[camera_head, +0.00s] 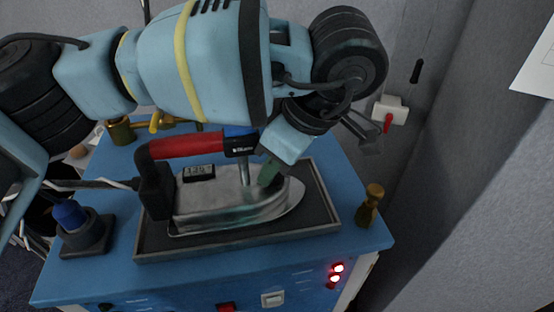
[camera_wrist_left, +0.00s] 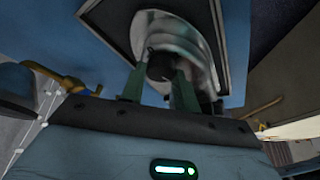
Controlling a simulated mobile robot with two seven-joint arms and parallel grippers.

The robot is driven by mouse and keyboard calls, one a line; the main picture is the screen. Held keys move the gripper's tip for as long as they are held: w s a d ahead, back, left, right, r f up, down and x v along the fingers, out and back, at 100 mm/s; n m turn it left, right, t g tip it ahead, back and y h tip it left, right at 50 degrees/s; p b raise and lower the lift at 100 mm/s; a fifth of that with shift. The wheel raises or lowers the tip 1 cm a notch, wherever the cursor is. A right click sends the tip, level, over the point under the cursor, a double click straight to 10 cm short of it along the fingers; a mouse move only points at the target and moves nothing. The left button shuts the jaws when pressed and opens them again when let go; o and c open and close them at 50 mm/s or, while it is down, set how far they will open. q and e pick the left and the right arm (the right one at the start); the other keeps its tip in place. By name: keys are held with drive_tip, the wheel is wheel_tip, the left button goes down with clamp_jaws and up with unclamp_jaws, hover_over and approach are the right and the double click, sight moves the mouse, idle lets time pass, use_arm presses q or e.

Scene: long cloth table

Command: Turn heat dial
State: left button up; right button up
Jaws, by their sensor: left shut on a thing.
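A silver iron (camera_head: 225,207) with a red and black handle (camera_head: 187,146) rests in a dark tray (camera_head: 285,233) on a blue table. A small dark display (camera_head: 199,172) with digits sits on its body. My left gripper (camera_head: 268,172) reaches down onto the front part of the iron, its green fingers pointing down. In the left wrist view, the gripper (camera_wrist_left: 160,88) has its two fingers on either side of a dark round dial (camera_wrist_left: 160,65) on the iron's top, shut on it. In the head view the dial is hidden by the gripper. My right gripper is not in view.
A blue-topped knob on a dark base (camera_head: 70,215) stands at the table's left. A brass fitting (camera_head: 370,203) stands at the right edge. Red lights (camera_head: 337,268) and a white switch (camera_head: 272,299) are on the front panel. A wall outlet (camera_head: 391,110) is behind.

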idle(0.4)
use_arm(q)
drive_tip(key=o, duration=1)
drive_tip(key=v, duration=0.7)
drive_tip(key=shift+d+r, duration=0.15)
drive_tip(key=shift+r, duration=0.2)
